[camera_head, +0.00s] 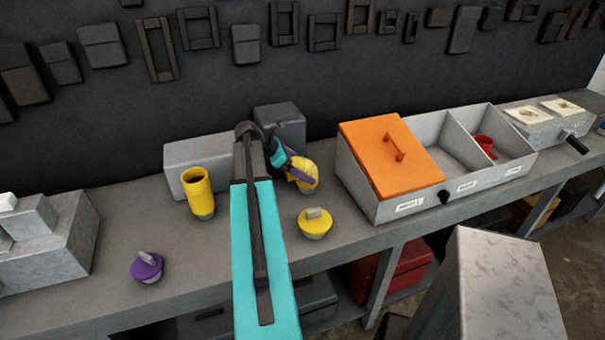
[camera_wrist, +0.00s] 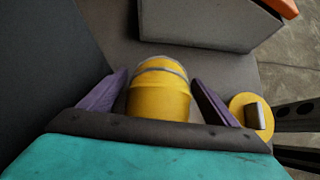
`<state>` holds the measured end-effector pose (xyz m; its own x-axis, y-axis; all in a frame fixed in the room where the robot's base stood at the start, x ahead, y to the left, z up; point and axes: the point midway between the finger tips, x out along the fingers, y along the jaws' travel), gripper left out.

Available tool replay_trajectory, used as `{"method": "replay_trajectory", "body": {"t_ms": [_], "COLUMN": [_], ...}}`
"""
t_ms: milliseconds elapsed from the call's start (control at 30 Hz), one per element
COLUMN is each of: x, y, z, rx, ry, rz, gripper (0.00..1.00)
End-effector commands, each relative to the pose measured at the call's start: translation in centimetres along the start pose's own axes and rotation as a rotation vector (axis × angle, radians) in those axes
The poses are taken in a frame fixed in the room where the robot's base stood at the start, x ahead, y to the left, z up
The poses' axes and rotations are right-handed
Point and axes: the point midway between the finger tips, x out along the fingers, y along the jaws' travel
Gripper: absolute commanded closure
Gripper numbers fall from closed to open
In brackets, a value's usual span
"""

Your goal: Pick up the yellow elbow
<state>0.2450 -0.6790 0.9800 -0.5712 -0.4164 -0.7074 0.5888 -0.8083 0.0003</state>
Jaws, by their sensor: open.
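The yellow elbow (camera_head: 304,176) lies on the bench in the head view, partly hidden behind my gripper (camera_head: 288,165). In the wrist view the yellow elbow (camera_wrist: 159,93), with a grey band near its far end, sits between the two purple fingers of my gripper (camera_wrist: 160,90). The fingers are open, one on each side of it, and a gap shows at the right finger. Whether the left finger touches it is hard to tell. The elbow's near end is hidden by my gripper's dark palm.
A yellow cylinder (camera_head: 199,193) stands left of my arm. A yellow knobbed cap (camera_head: 314,223) sits close by at front right, and a purple cap (camera_head: 146,266) at left. A sectioned bin (camera_head: 385,211) with an orange lid (camera_head: 390,155) is right. Grey blocks (camera_head: 283,124) stand behind.

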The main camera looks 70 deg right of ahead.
Motion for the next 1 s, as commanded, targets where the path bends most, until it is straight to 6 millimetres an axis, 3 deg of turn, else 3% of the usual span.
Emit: {"method": "replay_trajectory", "body": {"t_ms": [167, 467, 500, 1000], "x": [-0.04, -0.06, -0.08, -0.76], "y": [0.01, 0.01, 0.01, 0.05], "z": [-0.02, -0.04, 0.0, 0.64], "rx": [0.0, -0.001, 0.0, 0.001], "ry": [0.0, 0.0, -0.001, -0.001], "rz": [0.0, 0.0, 0.0, 0.001], "gripper": [0.17, 0.64, 0.66, 0.66]}}
